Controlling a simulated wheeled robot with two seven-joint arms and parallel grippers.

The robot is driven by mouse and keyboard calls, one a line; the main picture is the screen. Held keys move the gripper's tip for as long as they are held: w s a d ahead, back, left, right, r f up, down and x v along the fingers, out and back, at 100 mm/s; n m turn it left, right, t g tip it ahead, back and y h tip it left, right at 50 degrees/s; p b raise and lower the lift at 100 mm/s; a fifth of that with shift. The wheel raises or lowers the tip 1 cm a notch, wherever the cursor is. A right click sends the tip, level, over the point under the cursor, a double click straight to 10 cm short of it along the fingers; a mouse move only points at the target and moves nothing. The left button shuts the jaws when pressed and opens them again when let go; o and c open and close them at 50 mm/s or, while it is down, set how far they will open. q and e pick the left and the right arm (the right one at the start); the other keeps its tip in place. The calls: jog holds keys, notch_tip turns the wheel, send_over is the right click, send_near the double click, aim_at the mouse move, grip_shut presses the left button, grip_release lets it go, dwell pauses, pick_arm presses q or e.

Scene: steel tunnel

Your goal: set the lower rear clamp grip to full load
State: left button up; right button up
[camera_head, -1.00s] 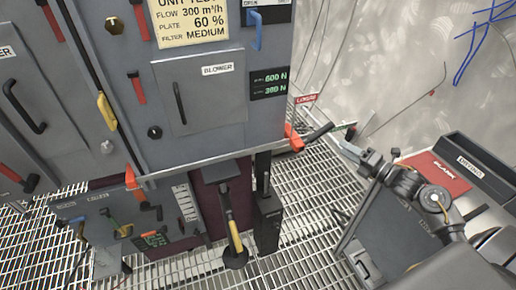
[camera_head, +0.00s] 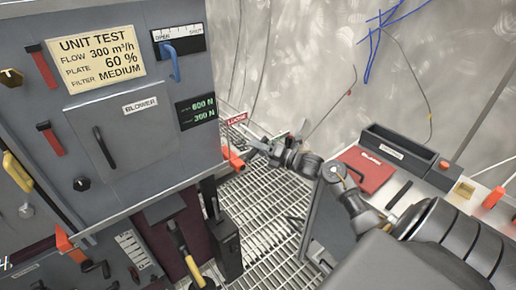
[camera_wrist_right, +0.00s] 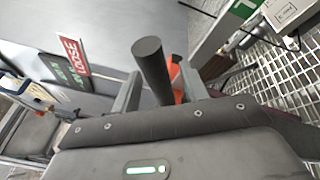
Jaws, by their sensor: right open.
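The clamp at the cabinet's far lower corner has an orange-red body (camera_head: 232,158). Its black grip (camera_wrist_right: 153,70) stands up large in the right wrist view, with part of the orange body (camera_wrist_right: 177,82) behind it. My right gripper (camera_head: 257,143) is at this clamp in the head view. In the right wrist view its two fingers (camera_wrist_right: 160,92) are apart, one on each side of the grip. I cannot tell whether they touch it. A red LOOSE sign (camera_head: 237,119) is just above the clamp and also shows in the wrist view (camera_wrist_right: 73,53). My left gripper is not in view.
A display (camera_head: 197,111) on the grey cabinet (camera_head: 150,185) reads 600 N and 300 N. Another orange clamp (camera_head: 66,245) sits at the near lower corner. A bench with a red panel (camera_head: 364,170) stands right. Grating floor (camera_head: 262,215) lies between.

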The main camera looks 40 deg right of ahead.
jog(key=shift+w, duration=0.1)
grip_shut()
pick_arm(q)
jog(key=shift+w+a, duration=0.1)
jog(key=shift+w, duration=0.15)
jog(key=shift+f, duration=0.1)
